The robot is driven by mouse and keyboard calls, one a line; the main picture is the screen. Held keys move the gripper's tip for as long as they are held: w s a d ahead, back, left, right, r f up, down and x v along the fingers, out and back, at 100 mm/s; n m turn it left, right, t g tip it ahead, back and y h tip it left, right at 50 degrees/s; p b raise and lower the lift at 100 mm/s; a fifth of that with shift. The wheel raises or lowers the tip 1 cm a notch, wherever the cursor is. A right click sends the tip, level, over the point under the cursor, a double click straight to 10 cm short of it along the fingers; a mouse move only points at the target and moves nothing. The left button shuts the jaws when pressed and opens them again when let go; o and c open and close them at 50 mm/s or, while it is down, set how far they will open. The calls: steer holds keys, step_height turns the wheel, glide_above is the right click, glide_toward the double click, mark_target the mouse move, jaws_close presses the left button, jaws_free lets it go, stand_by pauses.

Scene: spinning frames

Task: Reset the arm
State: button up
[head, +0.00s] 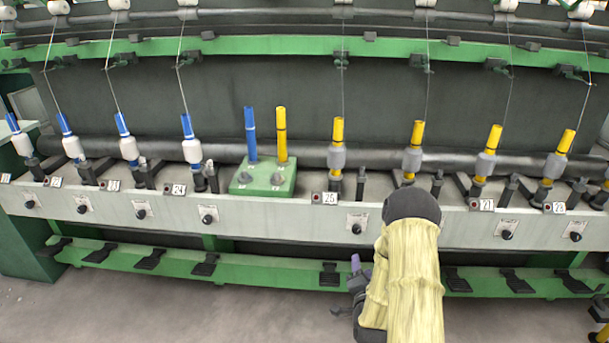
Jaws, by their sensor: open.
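My arm, in a pale yellow sleeve with a dark rounded joint at its top, is folded in front of the machine at the lower right of centre in the head view. My gripper (345,309) shows in part as a dark shape at the left side of the sleeve, low and in front of the machine's lower green rail. It is open, and I see nothing held in it. A small purple part shows just above it. The sleeve hides some of the gripper and part of the machine near it.
A spinning frame (290,223) spans the view. A green block (262,182) on its ledge holds a blue tube (250,133) and a yellow tube (281,133). Blue bobbins stand left, yellow bobbins (338,158) right, with threads above. Floor (180,305) at lower left is clear.

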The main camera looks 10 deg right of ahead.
steer(key=s+a+r+n+g+y, duration=0.3)
steer(key=a+r+n+g, duration=0.3)
steer(key=a+n, duration=0.15)
steer(key=s+a+r+n+g+y, duration=0.1)
steer(key=s+a+r+n+g, duration=0.25)
steer(key=s, duration=0.55)
steer(key=s+a+r+n+g, duration=0.2)
steer(key=s+r+g, duration=0.15)
steer(key=s, duration=0.55)
step_height(320, 180, up, 31)
steer(key=p, duration=3.1)
steer(key=shift+w+r+p, duration=0.15)
steer(key=shift+w+p, duration=0.15)
steer(key=shift+w, duration=0.05)
